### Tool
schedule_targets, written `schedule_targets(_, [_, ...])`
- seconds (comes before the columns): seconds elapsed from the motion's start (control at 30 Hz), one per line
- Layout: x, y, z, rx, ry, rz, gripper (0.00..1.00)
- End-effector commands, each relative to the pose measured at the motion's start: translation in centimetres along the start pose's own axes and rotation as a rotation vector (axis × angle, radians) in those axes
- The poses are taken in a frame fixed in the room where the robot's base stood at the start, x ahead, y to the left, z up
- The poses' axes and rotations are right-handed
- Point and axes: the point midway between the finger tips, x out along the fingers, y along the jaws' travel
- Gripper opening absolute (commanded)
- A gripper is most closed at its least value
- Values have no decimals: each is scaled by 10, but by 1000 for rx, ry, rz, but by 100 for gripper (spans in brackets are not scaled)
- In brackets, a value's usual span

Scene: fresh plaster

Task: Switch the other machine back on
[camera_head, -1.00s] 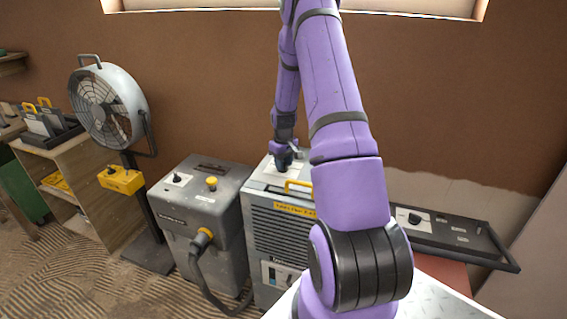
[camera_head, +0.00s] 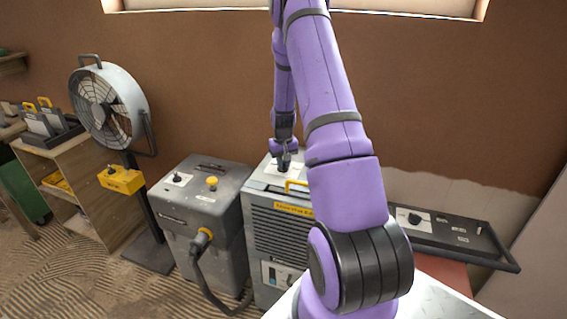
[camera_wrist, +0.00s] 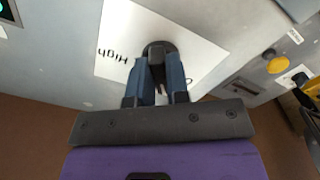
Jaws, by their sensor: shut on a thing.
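A light grey machine (camera_head: 270,220) with a louvred front and a yellow top handle stands at the middle. On its top is a white plate with a dark rotary knob (camera_wrist: 160,48); the word "High" reads upside down at the plate's left in the wrist view. My gripper (camera_head: 284,165) points down at this plate, its blue fingers (camera_wrist: 161,66) shut on the knob. The fingers hide part of the knob and the plate's other markings. A dark grey machine (camera_head: 200,225) beside it on the left has a small black switch (camera_head: 177,178) and a yellow button (camera_head: 211,183).
A standing fan (camera_head: 108,105) with a yellow box (camera_head: 121,180) is further left. A black panel with a knob (camera_head: 414,218) lies at right. A green light (camera_wrist: 8,12) glows in the wrist view.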

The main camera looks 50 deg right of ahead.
Motion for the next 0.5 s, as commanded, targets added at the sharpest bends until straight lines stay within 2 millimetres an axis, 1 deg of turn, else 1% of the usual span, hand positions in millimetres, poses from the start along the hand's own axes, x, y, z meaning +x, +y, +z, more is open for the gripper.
schedule_targets(0.5, [0, -3, 0, 492, -1, 1, 0])
